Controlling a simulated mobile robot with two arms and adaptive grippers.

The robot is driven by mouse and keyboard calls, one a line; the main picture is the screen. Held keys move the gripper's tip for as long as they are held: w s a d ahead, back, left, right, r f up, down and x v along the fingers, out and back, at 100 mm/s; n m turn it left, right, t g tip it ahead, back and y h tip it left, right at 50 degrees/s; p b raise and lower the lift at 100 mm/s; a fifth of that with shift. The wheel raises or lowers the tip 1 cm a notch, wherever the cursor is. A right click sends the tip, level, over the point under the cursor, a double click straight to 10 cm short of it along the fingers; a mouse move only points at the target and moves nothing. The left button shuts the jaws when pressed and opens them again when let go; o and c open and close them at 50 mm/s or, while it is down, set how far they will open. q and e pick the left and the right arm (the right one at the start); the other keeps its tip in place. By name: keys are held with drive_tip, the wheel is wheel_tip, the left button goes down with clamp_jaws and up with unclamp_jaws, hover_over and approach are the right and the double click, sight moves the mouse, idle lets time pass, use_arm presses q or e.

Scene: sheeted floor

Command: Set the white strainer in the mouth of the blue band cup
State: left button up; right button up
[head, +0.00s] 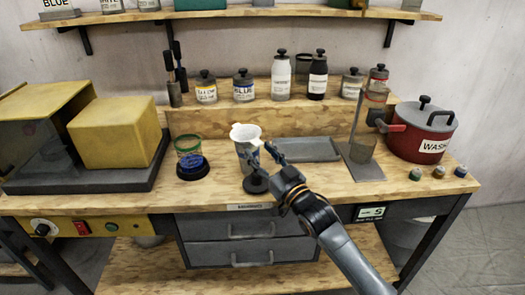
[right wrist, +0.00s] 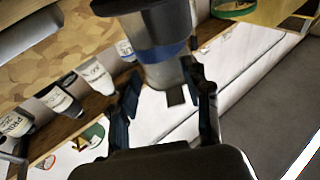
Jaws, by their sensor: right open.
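The white strainer (head: 245,131) is near the middle of the bench in the head view, with its pale flared rim on top. Directly below it is an upright body with blue marks, partly hidden by my fingers. In the right wrist view a greyish cup with a blue band (right wrist: 165,50) stands at my fingertips; I take it for the blue band cup. How deep the strainer sits in it cannot be told. My right gripper (head: 263,158) is open, its fingers apart beside this body; it also shows in the right wrist view (right wrist: 163,95). My left gripper is out of view.
A green band cup (head: 187,145) and a dark, blue-rimmed round piece (head: 192,168) stand to the left. A dark knobbed disc (head: 256,183) lies in front. A grey tray (head: 308,149), metal stand (head: 367,172) and red pot (head: 415,140) are to the right.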

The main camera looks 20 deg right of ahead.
drive_tip(key=shift+s+d+r, duration=0.1)
drive_tip(key=shift+s, duration=0.05)
drive_tip(key=v, duration=1.1)
drive_tip(key=shift+s+f, duration=0.2)
drive_tip(key=shift+s, duration=0.1)
